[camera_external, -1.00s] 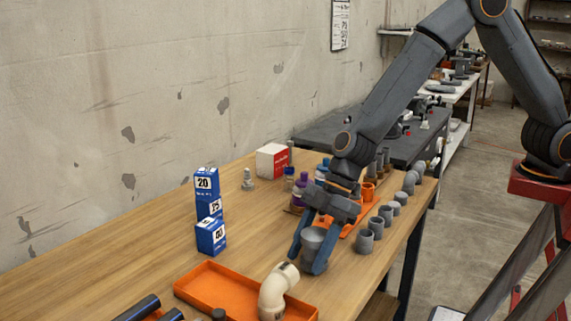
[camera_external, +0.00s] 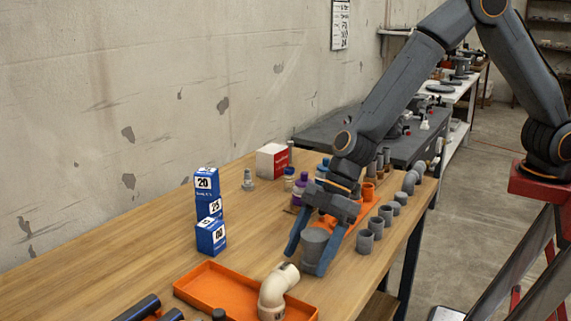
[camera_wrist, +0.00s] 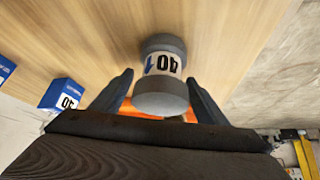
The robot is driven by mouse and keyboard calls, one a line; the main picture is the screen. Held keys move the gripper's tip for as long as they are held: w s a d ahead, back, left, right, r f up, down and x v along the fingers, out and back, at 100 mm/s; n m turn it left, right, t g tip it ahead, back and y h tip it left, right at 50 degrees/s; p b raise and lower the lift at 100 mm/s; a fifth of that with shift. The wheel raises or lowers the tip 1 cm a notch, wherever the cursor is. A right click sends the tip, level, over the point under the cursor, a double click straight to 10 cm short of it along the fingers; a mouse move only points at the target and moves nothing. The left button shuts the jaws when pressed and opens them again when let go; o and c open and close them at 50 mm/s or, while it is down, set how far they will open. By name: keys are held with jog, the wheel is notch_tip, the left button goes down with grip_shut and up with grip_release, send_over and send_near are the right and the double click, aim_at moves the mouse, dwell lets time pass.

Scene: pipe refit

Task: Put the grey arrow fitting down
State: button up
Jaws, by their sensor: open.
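The grey arrow fitting (camera_wrist: 162,75) is a grey cylinder with thicker ends and a white label with "40" and a blue arrow, seen in the wrist view. It also shows in the external view (camera_external: 315,246) between my fingers, on or just above the wooden table (camera_external: 150,240); its underside is hidden. My gripper (camera_external: 308,258) points down with one finger on each side of the fitting. In the wrist view my gripper (camera_wrist: 162,88) is open, with gaps between both fingers and the fitting.
An orange tray (camera_external: 205,285) with a cream elbow pipe (camera_external: 275,290) lies close in front. Blue numbered boxes (camera_external: 210,235) stand in a stack to the left. Grey fittings (camera_external: 365,241) line the right edge. Bottles (camera_external: 300,187) stand behind. The table's left middle is clear.

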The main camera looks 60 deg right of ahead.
jog(key=v, duration=1.2)
jog(key=shift+r, duration=0.1)
